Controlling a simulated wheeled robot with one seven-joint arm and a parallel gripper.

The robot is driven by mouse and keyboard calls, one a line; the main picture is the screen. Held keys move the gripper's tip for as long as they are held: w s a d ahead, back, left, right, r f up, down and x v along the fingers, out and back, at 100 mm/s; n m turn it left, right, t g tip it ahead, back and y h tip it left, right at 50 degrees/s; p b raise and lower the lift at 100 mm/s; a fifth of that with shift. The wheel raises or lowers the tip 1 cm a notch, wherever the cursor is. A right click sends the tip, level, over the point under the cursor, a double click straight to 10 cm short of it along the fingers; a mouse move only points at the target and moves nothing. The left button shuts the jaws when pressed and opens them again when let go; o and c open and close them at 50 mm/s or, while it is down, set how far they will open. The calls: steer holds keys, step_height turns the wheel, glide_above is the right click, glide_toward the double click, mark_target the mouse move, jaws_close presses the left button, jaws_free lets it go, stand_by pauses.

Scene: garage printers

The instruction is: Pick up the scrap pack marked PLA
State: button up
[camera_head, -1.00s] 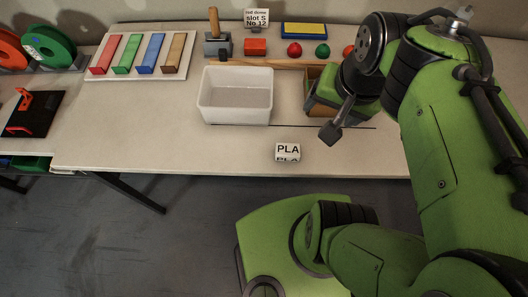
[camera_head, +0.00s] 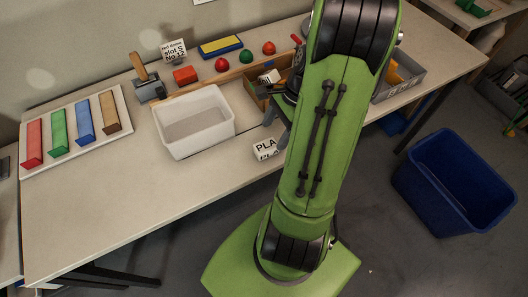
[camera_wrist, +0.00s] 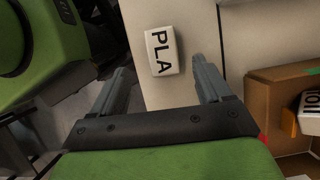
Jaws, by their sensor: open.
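The scrap pack marked PLA (camera_head: 265,149) is a small white block with black letters. It lies on the table near its front edge, right of and in front of the white bin. In the wrist view the pack (camera_wrist: 162,52) lies ahead of my gripper (camera_wrist: 160,75), beyond the fingertips and roughly between their lines. My gripper is open with nothing between its fingers.
An empty white bin (camera_head: 168,146) stands behind and left of the pack. A cardboard box (camera_wrist: 273,88) with items is right of my gripper. A grey tray (camera_head: 401,89) stands further right. A blue bin (camera_head: 418,176) is on the floor. The table's front left is clear.

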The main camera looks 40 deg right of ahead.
mark_target(267, 145)
steer(key=b+x, duration=0.2)
steer(key=x, duration=0.5)
steer(key=shift+w+f, duration=0.2)
steer(key=shift+r, duration=0.1)
steer(key=c, duration=1)
step_height(267, 145, up, 10)
steer(key=p, duration=0.3)
steer(key=shift+p, duration=0.3)
